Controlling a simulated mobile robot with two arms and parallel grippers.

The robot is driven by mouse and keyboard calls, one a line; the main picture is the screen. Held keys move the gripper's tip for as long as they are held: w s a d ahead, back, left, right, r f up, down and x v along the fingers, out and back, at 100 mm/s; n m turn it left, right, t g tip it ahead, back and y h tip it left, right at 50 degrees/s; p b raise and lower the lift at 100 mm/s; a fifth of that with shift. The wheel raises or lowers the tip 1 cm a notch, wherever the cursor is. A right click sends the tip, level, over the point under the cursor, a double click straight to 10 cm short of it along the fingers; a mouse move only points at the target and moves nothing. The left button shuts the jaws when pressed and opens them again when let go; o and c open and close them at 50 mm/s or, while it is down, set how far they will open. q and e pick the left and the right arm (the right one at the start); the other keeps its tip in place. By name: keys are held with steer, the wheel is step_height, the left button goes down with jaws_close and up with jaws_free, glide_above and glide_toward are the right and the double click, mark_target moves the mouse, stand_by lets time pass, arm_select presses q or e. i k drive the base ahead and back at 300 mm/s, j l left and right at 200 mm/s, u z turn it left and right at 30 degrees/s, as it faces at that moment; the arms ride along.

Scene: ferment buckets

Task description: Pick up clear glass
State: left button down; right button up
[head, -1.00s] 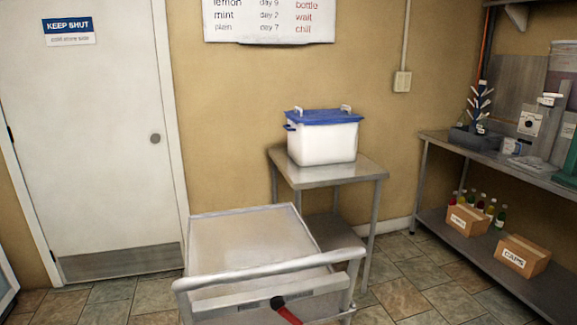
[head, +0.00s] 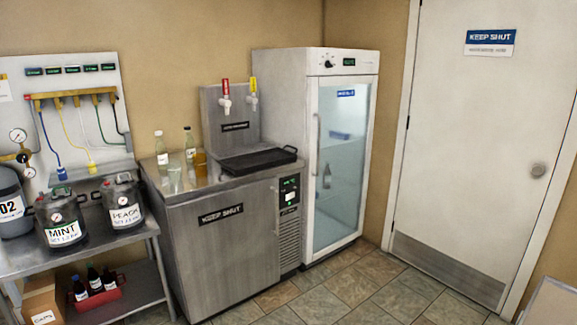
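A clear glass (head: 175,181) stands on the steel top of the dispenser cabinet (head: 225,235), near its left front part. It is small and hard to make out against the metal. A glass or jar with amber contents (head: 201,164) stands to its right and a little behind. Two clear bottles with pale labels stand behind them: one at the left (head: 160,150), one further right (head: 190,146). Neither of my grippers is in view.
A black drip tray (head: 258,160) lies under the taps (head: 238,98) on the cabinet. A glass-door fridge (head: 340,150) stands to the right, its door shut. A shelf with kegs (head: 62,218) stands to the left. The tiled floor (head: 345,290) in front is clear.

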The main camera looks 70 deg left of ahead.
mark_target(173, 165)
steer(key=u, duration=2.95)
steer(key=i+l, duration=0.2)
steer(key=i, duration=0.25)
steer(key=i+l, duration=0.2)
steer(key=i, duration=0.3)
